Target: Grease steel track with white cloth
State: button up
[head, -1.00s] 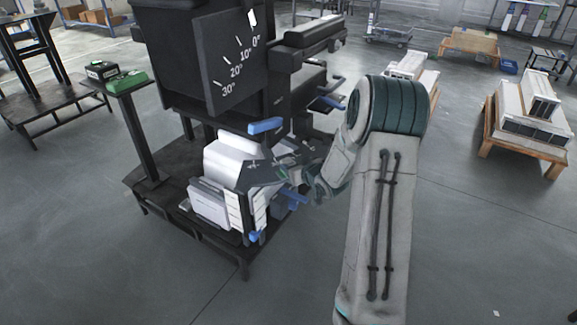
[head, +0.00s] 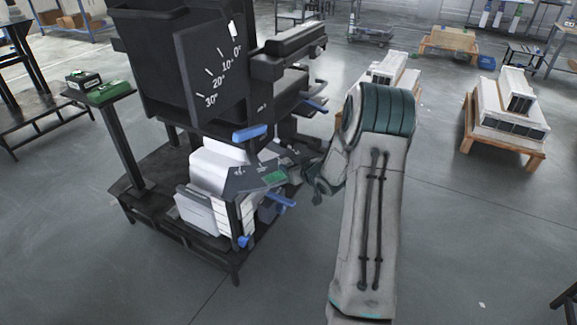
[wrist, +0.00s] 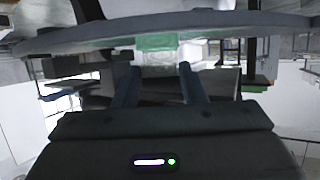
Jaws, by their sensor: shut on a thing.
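My gripper (head: 296,177) is at the right side of a dark machine, beside a grey panel (head: 243,178) with a green patch (head: 275,177). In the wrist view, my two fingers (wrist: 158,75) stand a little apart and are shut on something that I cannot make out. A curved grey edge (wrist: 160,27) crosses above the fingers, with a green area (wrist: 155,42) beneath it. I cannot pick out a white cloth or a steel track with certainty in either view.
The machine (head: 225,70) has an angle scale and stands on a dark base (head: 160,180). Blue levers (head: 249,132) and (head: 280,201) stick out near my gripper. White blocks (head: 198,212) stand below the panel. Pallets (head: 505,130) stand far right. Open floor lies front right.

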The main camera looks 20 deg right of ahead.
jog(key=shift+w+d+f+p, duration=0.15)
jog(key=shift+d+p, duration=0.45)
jog(key=shift+d, duration=0.95)
jog(key=w+d+p, duration=0.1)
jog(key=d+p, duration=0.2)
jog(key=d, duration=0.3)
jog(key=shift+w+r, duration=0.15)
jog(key=shift+r, duration=0.05)
jog(key=shift+r, duration=0.1)
notch_tip(320, 180, up, 3)
jog(key=p, duration=0.2)
jog(key=shift+p, duration=0.3)
jog(key=s+d+r+p, duration=0.1)
jog(key=s+d+p, duration=0.1)
jog(key=s, duration=1.1)
jog(key=shift+s+d+r+p, duration=0.25)
jog(key=shift+s+r+p, duration=0.15)
jog(key=shift+p, duration=0.1)
